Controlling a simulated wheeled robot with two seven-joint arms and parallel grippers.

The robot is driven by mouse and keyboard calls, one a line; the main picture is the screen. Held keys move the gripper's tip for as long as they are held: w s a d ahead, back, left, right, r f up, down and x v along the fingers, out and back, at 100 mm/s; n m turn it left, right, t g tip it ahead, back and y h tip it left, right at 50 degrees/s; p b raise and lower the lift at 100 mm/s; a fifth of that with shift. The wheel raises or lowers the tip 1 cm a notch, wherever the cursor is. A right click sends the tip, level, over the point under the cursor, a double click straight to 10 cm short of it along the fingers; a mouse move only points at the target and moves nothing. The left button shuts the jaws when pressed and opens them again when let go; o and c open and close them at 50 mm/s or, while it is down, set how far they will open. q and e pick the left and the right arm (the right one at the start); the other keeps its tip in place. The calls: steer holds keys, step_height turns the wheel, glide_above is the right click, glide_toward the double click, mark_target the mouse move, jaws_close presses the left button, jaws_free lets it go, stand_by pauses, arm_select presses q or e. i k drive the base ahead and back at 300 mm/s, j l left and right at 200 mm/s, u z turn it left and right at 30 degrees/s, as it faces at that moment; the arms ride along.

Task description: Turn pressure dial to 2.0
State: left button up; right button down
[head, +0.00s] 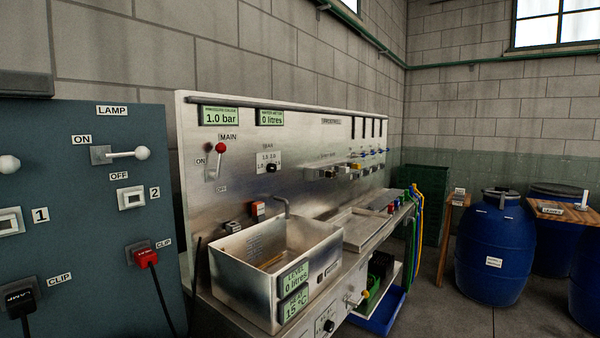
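The pressure display (220,117) at the top left of the steel panel reads 1.0 bar. Below and right of it is a small white scale plate (268,157) with a black dial knob (271,168) at its lower edge. The numbers on the plate are too small to read surely, and I cannot tell where the knob points. Neither of my grippers is in view, and nothing touches the dial.
The red-knobbed MAIN lever (220,149) is left of the dial. A steel basin (272,265) projects below it. A teal LAMP cabinet (85,215) with switches stands at left. Blue barrels (495,245) and a wooden table (565,211) are at right. Floor shows between bench and barrels.

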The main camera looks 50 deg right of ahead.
mark_target(271, 168)
steer(key=l+z, duration=0.15)
steer(key=z, duration=1.1)
steer(key=i+j, duration=0.05)
